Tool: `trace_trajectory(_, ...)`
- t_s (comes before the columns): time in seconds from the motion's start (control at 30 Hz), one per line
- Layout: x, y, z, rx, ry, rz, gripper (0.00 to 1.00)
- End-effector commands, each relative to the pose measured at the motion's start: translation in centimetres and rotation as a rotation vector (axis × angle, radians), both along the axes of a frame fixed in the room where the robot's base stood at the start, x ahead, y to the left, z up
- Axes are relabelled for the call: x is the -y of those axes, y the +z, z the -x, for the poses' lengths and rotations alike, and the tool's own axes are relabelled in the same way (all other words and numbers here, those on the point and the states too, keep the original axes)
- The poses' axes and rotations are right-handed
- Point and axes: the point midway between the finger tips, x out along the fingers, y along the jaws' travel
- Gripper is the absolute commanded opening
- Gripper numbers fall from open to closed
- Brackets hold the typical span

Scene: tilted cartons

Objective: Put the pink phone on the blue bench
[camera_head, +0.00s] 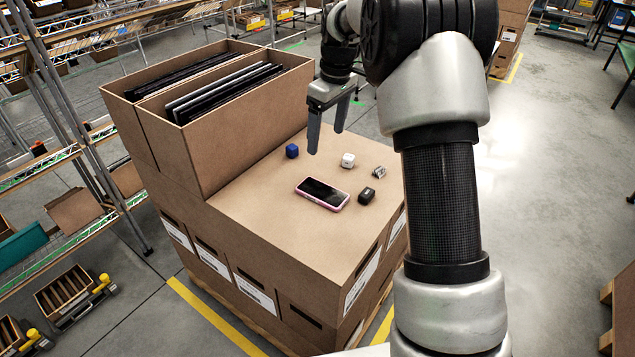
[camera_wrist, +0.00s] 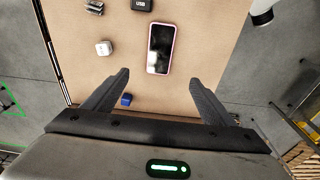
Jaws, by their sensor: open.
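The pink phone (camera_head: 323,194) lies flat, dark screen up, on top of a brown carton stack (camera_head: 262,225). In the wrist view the phone (camera_wrist: 160,48) lies beyond my fingertips, nearer the right finger than the left. My gripper (camera_head: 326,125) is open and empty above the far part of the carton top, apart from the phone. In the wrist view both fingers of my gripper (camera_wrist: 163,82) are spread wide. I cannot make out a blue bench in either view.
Near the phone are a black block (camera_head: 366,196), a white cube (camera_head: 348,160), a grey metallic piece (camera_head: 379,172) and a blue cube (camera_head: 292,151). Open cartons holding dark flat items (camera_head: 225,90) rise at the left. Shelving racks (camera_head: 60,120) stand further left; grey floor (camera_head: 560,180) is clear at right.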

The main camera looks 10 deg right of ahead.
Motion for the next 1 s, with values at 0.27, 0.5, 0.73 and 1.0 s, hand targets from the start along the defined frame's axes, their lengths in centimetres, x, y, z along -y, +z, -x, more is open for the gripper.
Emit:
trace_trajectory(0.27,-0.2,-3.7,-0.8,-0.012,0.021,-0.002,0.78)
trace_trajectory(0.5,-0.6,-9.0,-1.1,-0.013,0.02,-0.001,0.78)
trace_trajectory(0.73,-0.9,-12.5,-1.5,-0.01,0.019,-0.002,0.78)
trace_trajectory(1.0,-0.6,-14.6,-1.1,-0.011,0.019,-0.001,0.78)
